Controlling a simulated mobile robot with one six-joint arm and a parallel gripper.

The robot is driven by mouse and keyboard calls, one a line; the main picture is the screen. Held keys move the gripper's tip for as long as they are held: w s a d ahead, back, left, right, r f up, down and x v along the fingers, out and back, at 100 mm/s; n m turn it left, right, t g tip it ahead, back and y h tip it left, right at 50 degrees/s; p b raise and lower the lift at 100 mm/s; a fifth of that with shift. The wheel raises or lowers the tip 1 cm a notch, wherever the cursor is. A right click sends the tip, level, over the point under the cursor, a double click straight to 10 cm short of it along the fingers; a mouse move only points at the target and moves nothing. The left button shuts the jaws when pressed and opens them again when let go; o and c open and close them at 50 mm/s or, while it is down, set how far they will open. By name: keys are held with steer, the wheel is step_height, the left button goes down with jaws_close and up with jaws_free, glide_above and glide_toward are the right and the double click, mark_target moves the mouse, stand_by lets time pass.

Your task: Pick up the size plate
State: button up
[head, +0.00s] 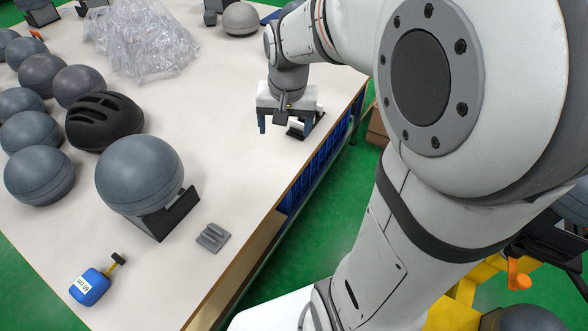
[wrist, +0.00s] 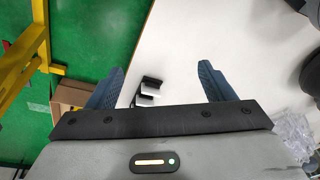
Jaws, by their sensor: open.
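My gripper (head: 288,124) is open and empty above the right edge of the table, far from the camera in the head view. In the wrist view its two blue fingers (wrist: 160,70) are spread apart. A small black holder with a white plate (head: 297,127) stands on the table beneath the gripper, partly hidden by it. In the wrist view this black and white piece (wrist: 150,88) shows between the fingers, nearer the left one. I take the white part for the size plate, but no marking is readable. I cannot tell how far below the fingertips it is.
Grey round headforms stand at left; one (head: 140,172) rests by a black block. A black helmet (head: 104,121), blue bottle (head: 90,287), ridged grey piece (head: 213,237) and clear plastic bags (head: 140,40) lie on the table. Beyond its right edge is green floor.

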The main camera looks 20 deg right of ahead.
steer(key=shift+o, duration=0.6)
steer(key=s+a+n, duration=0.3)
steer(key=s+n, duration=0.1)
steer(key=s, duration=0.8)
steer(key=shift+s+f, duration=0.15)
steer(key=shift+s, duration=0.15)
steer(key=m+g, duration=0.2)
steer(key=m, duration=0.8)
glide_above(298, 122)
steer(key=f, duration=1)
steer(key=shift+s+d+f, duration=0.2)
steer(key=shift+s+d, duration=0.05)
steer(key=shift+s, duration=0.05)
steer(key=shift+w+d+f, duration=0.1)
steer(key=shift+f, duration=0.15)
steer(key=f, duration=0.7)
steer(key=shift+w+a+f, duration=0.25)
steer(key=shift+a, duration=0.1)
steer(key=shift+c, duration=0.3)
